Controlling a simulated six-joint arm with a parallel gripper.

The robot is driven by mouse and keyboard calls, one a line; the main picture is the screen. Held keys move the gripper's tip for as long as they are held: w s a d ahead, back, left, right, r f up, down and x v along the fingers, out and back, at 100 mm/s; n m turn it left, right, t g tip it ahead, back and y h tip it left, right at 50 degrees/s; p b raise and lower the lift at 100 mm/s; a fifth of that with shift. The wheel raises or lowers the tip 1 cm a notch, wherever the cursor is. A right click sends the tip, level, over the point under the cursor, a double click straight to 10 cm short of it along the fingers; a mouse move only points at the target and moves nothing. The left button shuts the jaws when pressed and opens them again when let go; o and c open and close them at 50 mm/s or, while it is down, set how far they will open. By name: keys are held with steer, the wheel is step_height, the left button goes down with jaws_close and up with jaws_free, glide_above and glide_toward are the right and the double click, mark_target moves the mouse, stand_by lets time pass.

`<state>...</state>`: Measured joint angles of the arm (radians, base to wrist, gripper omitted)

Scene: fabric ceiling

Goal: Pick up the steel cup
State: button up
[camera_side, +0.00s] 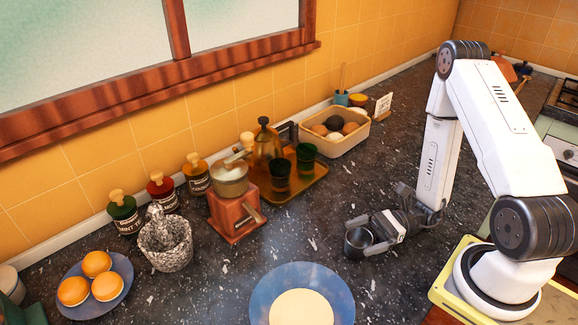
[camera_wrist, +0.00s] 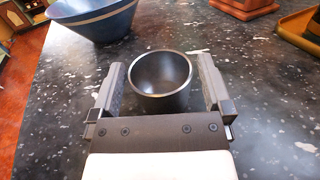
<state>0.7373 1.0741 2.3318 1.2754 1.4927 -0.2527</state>
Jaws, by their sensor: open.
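The steel cup (camera_side: 358,241) is small, dark grey and round, and stands upright on the dark speckled counter in the side view. In the wrist view the cup (camera_wrist: 161,82) looks empty, with its open mouth facing up. My gripper (camera_side: 372,234) is low over the counter at the cup. In the wrist view my gripper (camera_wrist: 160,84) is open, with one finger on each side of the cup. A narrow gap shows on the left; the right finger is very close to the cup, and I cannot tell whether it touches.
A blue bowl (camera_side: 260,293) with pale contents stands at the front; it also shows in the wrist view (camera_wrist: 120,24). A coffee grinder (camera_side: 236,213), an amber tray (camera_side: 311,191) with dark green glasses, and a beige bin (camera_side: 347,143) stand towards the wall. Counter between them is clear.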

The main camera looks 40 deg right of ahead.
steer(key=shift+w+a, duration=0.2)
steer(key=shift+a, duration=0.4)
steer(key=c, duration=1.1)
steer(key=shift+o, duration=0.2)
steer(key=shift+r, duration=0.1)
step_height(320, 180, up, 10)
stand_by(0.9)
